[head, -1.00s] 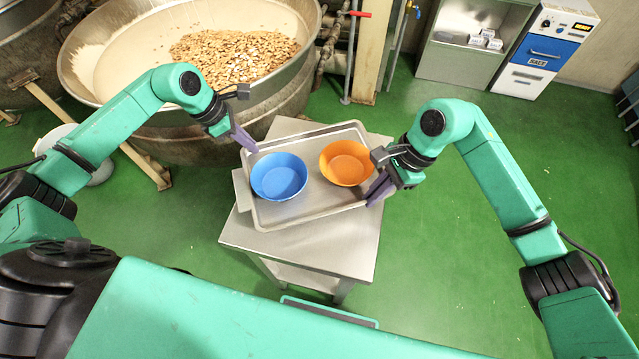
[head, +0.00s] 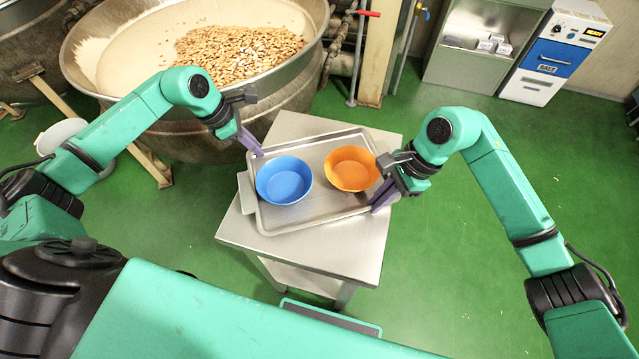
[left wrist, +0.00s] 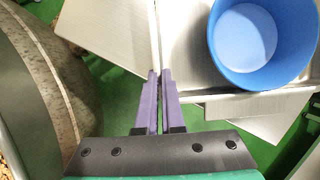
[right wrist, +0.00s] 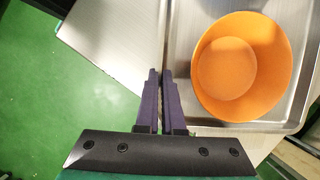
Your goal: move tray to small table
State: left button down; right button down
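The grey metal tray (head: 330,205) is over the top of the small steel table (head: 350,250), at a slight angle to it; I cannot tell whether it rests on the top or hangs just above. A blue bowl (head: 284,181) stands on its left half and an orange bowl (head: 351,169) on its right half, both upright and empty. My left gripper (head: 256,150) is shut on the tray's left rim, which runs between the fingers in the left wrist view (left wrist: 154,100). My right gripper (head: 380,203) is shut on the right rim, as the right wrist view (right wrist: 161,100) shows.
A large kettle (head: 225,115) of nuts stands close behind and left of the table. A steel cabinet (head: 475,70) and a blue and white machine (head: 553,55) stand at the back right. Green floor (head: 450,270) is clear right of the table.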

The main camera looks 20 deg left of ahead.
pick_arm(q)
jog(key=c, duration=1)
grip_release()
jog(key=shift+f, duration=0.15)
jog(key=shift+c, duration=0.2)
pick_arm(e)
jog(key=c, duration=1)
grip_release()
jog(key=shift+f, duration=0.15)
jog(key=shift+c, duration=0.2)
jog(key=shift+d, duration=0.1)
pick_arm(q)
jog(key=v, duration=1.2)
pick_arm(e)
jog(key=v, duration=1.2)
